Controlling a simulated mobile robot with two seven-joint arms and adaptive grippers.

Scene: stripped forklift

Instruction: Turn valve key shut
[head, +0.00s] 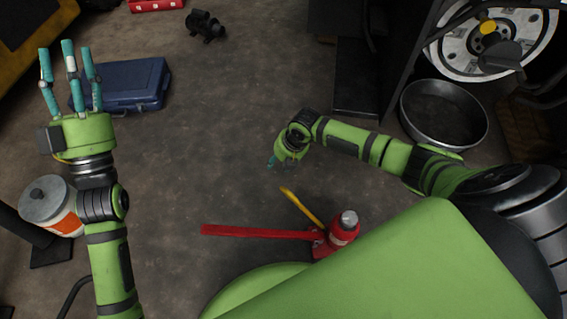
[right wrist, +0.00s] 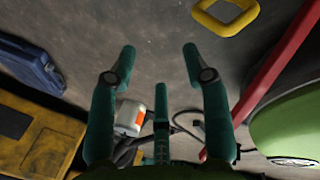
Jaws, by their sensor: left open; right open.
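The yellow valve key (head: 302,207) sticks up at a slant from the base of the red bottle jack (head: 342,231). The jack stands on the floor in front of my green body, and its long red lever (head: 250,232) extends left. In the right wrist view, the key's yellow loop handle (right wrist: 228,14) is at the top, beyond the right-hand fingertip and apart from it. My right gripper (head: 271,163) points down above the floor, up and left of the key. In the right wrist view its fingers (right wrist: 160,52) are spread and empty. My left gripper (head: 70,62) is open and empty, far left.
A blue case (head: 128,84) lies behind my left gripper. An orange-and-white can (head: 52,204) stands beside my left arm. A round metal pan (head: 444,112) and a wheel (head: 490,40) are at the right. The red lever (right wrist: 274,68) crosses the right wrist view. The middle floor is clear.

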